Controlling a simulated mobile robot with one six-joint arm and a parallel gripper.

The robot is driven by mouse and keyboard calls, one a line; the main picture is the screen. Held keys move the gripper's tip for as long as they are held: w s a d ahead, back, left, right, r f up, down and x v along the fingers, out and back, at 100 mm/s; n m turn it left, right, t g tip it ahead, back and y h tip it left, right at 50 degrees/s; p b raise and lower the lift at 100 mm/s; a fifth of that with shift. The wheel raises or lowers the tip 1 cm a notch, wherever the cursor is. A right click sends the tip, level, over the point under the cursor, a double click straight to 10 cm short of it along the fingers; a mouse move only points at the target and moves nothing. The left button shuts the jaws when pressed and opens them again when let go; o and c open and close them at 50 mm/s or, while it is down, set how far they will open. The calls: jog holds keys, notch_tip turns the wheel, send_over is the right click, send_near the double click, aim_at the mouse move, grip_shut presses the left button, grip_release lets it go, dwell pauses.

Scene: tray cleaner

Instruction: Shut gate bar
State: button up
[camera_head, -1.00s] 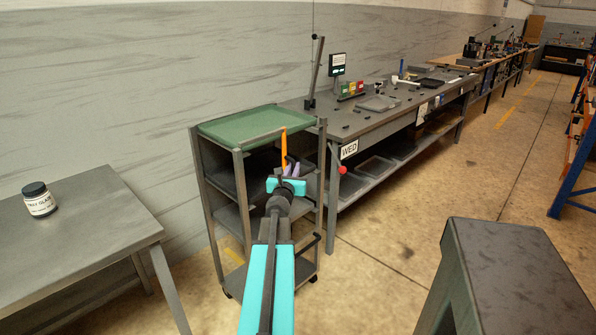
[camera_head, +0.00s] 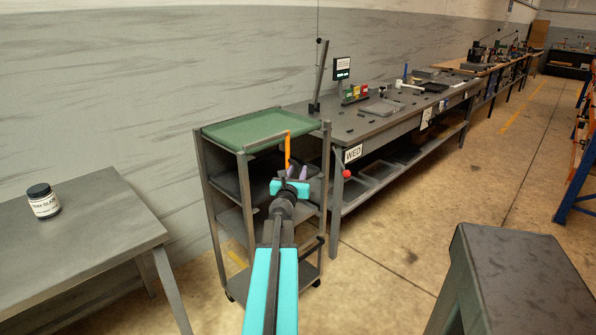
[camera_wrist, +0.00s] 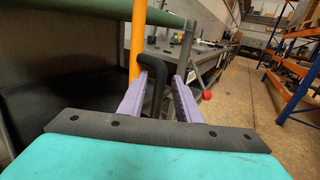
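An orange upright bar (camera_head: 288,150), which looks like the gate bar, stands at the front of the grey shelf trolley (camera_head: 243,190). In the wrist view the orange bar (camera_wrist: 138,40) rises just left of centre, and a black bent handle (camera_wrist: 154,68) shows beside its lower part. My gripper (camera_head: 297,169) is at the trolley front, below the green top tray (camera_head: 255,127). In the wrist view its purple fingers (camera_wrist: 160,80) stand apart with the black handle between them. I cannot tell whether either finger touches it.
A long workbench (camera_head: 385,125) with a WED sign stands behind the trolley to the right. A red ball knob (camera_head: 347,174) is near its left end. A table with a jar (camera_head: 43,200) is at left, and a grey stand (camera_head: 515,265) at right. Floor between is clear.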

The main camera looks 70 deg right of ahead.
jog(key=shift+a, duration=0.15)
jog(key=a, duration=0.7)
jog(key=shift+s+b, duration=0.3)
jog(key=shift+s, duration=0.05)
jog(key=shift+a, duration=0.1)
dwell(0.5)
